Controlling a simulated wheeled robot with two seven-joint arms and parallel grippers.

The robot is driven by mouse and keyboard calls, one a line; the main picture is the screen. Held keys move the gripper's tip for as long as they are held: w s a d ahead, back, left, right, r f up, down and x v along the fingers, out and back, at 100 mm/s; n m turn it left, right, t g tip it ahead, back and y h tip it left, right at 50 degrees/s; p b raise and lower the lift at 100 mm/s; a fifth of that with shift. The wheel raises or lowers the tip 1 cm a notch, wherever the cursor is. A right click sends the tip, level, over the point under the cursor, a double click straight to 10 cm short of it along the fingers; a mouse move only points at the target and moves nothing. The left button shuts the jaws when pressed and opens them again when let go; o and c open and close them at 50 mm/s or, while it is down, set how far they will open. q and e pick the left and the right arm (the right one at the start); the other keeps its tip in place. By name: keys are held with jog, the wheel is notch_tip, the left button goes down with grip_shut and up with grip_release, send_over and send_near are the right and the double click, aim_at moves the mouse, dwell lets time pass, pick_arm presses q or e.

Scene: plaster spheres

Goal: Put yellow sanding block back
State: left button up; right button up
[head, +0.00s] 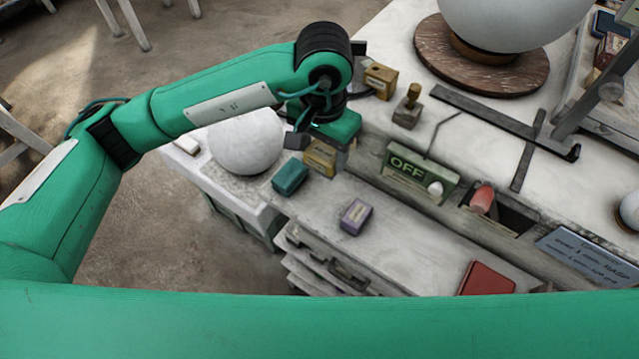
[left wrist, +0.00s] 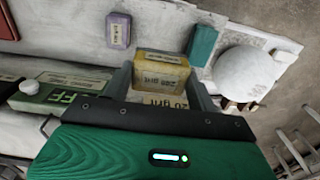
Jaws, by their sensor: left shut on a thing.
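The yellow sanding block (head: 320,157) shows just under my left gripper (head: 322,146) in the head view, beside the teal block (head: 290,178). In the left wrist view, the yellow block (left wrist: 162,70) with printed grit lettering sits between the two grey fingers of my left gripper (left wrist: 160,92), which is shut on it. Whether its underside touches the surface below is hidden. My right gripper is in neither view.
A purple block (head: 356,216) and a red item (head: 487,279) lie on the lower grey shelf. A white sphere (head: 246,142) stands left of the teal block. A green OFF sign (head: 407,168) lines the ledge. A brownish-yellow box (head: 380,79) stands on the bench behind.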

pick_arm(q)
notch_tip(320, 180, down, 10)
jog(key=p, duration=0.2)
jog(key=shift+r+p, duration=0.15)
jog(key=shift+p, duration=0.25)
jog(key=shift+a+f, duration=0.1)
jog(key=shift+f, duration=0.55)
notch_tip(320, 180, down, 2)
jog(key=shift+f+p, duration=0.1)
jog(key=shift+p, duration=0.5)
jog(key=shift+f, duration=0.4)
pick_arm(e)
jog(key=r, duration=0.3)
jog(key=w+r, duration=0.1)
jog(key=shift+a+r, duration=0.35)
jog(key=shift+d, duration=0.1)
pick_arm(q)
jog(key=shift+w+f+b, duration=0.1)
jog(key=shift+f+b, duration=0.1)
jog(key=shift+b, duration=0.1)
jog(key=o, duration=1)
jog(key=shift+r, duration=0.1)
jog(key=shift+o, duration=0.2)
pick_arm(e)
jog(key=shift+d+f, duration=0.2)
